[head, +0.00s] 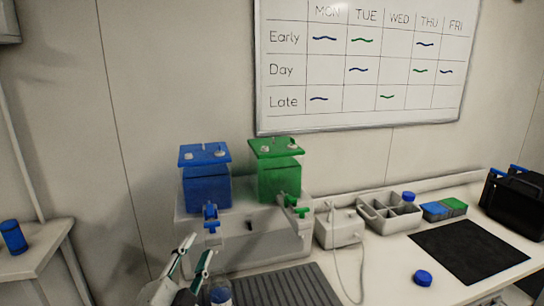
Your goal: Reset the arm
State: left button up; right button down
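My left gripper (197,248) comes in at the bottom, left of centre, in the head view. Its two pale fingers with dark green inner pads stand apart, with nothing seen between them. It points up, in front of the white machine's lower left part. My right gripper is not in view.
A white machine (262,249) carries a blue tank (206,191) and a green tank (279,181) with taps. A ribbed dark mat (287,289) lies before it. To the right are a small white device (338,229), a grey divided caddy (374,218), a blue cap (423,278) and a black mat (468,251).

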pick_arm(q)
jog(key=s+a+f+n+g+y, duration=0.2)
jog(key=s+a+f+g, duration=0.1)
jog(key=a+f, duration=0.3)
jog(key=s+a+f+n+g+y, duration=0.15)
jog(key=s+a+f, duration=0.25)
jog(key=f, duration=0.4)
jog(key=s+a+f+n+g+y, duration=0.1)
jog(key=s+a+f+g, duration=0.2)
jog(key=s+a+f, duration=0.4)
jog(key=s+a+f+n+g+y, duration=0.1)
jog(key=s+a+f+g+y, duration=0.15)
jog(key=s+f+g, duration=0.4)
jog(key=s+d+f+n+t+h, duration=0.1)
jog(key=d+f+n+t+h, duration=0.2)
jog(key=d+f, duration=1)
jog(key=f+t+h, duration=0.1)
jog(key=t+h, duration=0.2)
jog(key=h, duration=0.1)
jog(key=shift+d+f, duration=0.3)
jog(key=shift+f, duration=0.05)
